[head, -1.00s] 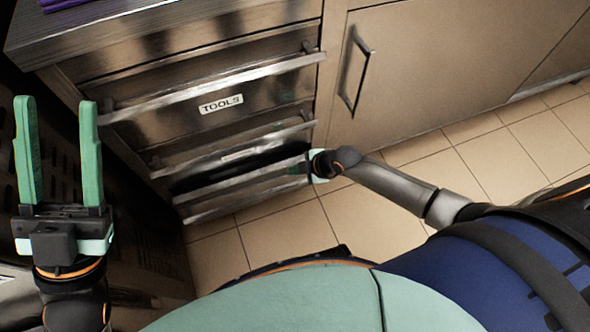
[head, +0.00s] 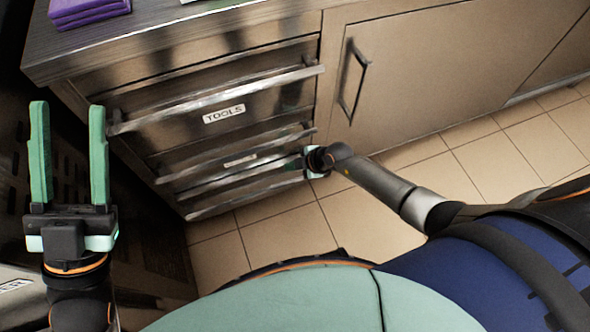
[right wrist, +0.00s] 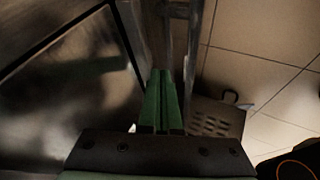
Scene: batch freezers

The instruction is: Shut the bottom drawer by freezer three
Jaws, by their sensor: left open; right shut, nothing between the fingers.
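The bottom drawer (head: 231,190) is at the foot of the metal drawer stack, below a drawer with a small label (head: 240,160). Its front is close to the stack, with only a thin dark gap showing above it; I cannot tell whether it is flush. My right gripper (head: 308,163) is at the right end of the bottom drawer's front. In the right wrist view its green fingers (right wrist: 165,75) are together and empty, beside a metal bar; contact is unclear. My left gripper (head: 70,105) is open and empty, left of the stack.
A drawer labelled TOOLS (head: 224,113) is higher in the stack. The countertop (head: 150,45) above holds purple items (head: 88,12). A cabinet door (head: 420,80) with a bar handle stands to the right. Tiled floor (head: 270,230) is clear in front of the stack.

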